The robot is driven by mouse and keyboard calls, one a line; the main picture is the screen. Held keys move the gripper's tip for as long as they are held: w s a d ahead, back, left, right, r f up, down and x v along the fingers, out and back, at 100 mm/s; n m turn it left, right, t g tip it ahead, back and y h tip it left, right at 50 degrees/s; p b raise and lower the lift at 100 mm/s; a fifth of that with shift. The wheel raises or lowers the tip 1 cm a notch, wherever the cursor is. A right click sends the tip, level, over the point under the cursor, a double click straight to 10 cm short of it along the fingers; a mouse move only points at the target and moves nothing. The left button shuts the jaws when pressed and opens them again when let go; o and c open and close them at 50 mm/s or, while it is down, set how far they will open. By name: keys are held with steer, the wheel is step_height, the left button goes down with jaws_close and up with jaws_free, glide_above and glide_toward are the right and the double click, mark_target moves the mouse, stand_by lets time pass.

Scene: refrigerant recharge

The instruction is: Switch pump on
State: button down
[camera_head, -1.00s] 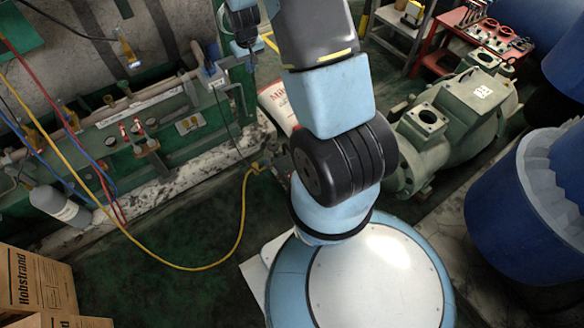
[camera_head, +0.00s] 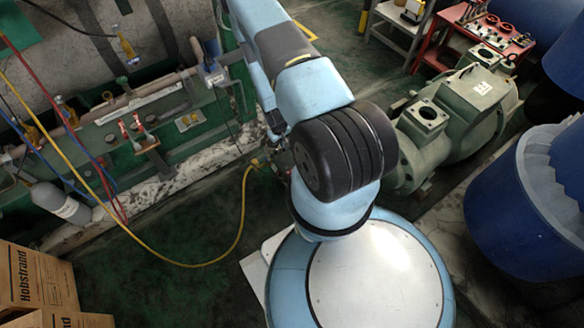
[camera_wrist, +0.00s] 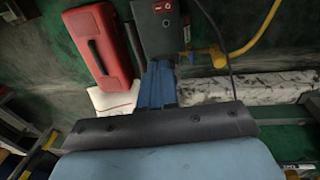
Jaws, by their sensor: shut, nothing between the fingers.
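The pump (camera_wrist: 150,38) is a dark grey box at the top of the wrist view. A small red switch (camera_wrist: 162,7) shows on it near the picture's top edge. My gripper (camera_wrist: 158,66) has blue fingers that are shut and empty. In the wrist view the fingertips overlap the lower part of the pump, below the switch; I cannot tell whether they touch. In the head view my arm hides most of the pump, and the gripper end (camera_head: 276,124) is only partly seen beside the arm.
A yellow hose (camera_wrist: 214,50) joins the pump's right side and runs across the floor in the head view (camera_head: 240,215). A red case (camera_wrist: 97,42) lies left of the pump. A green compressor (camera_head: 455,120) and blue barrel (camera_head: 510,210) stand to the right.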

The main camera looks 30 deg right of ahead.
glide_above(290, 172)
steer(key=a, duration=0.1)
step_height(290, 172, down, 4)
steer(key=shift+w+f, duration=0.1)
steer(key=shift+f, duration=0.1)
steer(key=f, duration=0.4)
steer(key=d+f, duration=0.1)
steer(key=f, duration=0.4)
steer(key=d+f, duration=0.1)
steer(key=f, duration=0.4)
